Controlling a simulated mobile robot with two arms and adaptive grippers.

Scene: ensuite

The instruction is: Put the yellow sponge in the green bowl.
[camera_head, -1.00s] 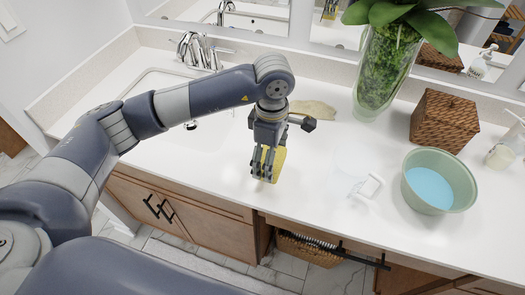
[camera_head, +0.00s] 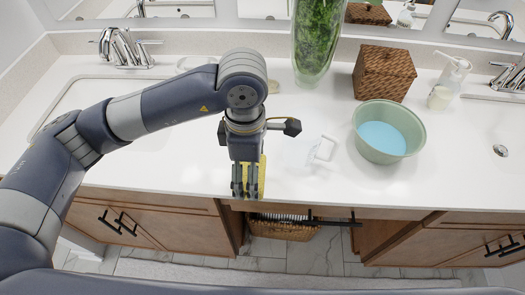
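The yellow sponge (camera_head: 262,176) stands upright between the fingers of my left gripper (camera_head: 245,190), by the counter's front edge. The gripper points down and appears shut on the sponge, and its fingers hide part of it. I cannot tell whether the sponge still touches the counter. The green bowl (camera_head: 362,142) stands on the counter to the right of the gripper, with a light blue inside. My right gripper is not in view.
A clear dish-like object (camera_head: 324,149) lies between gripper and bowl. A wicker box (camera_head: 384,74), a glass vase (camera_head: 316,40) with greenery and a soap dispenser (camera_head: 446,84) stand behind. A sink (camera_head: 75,98) is at left.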

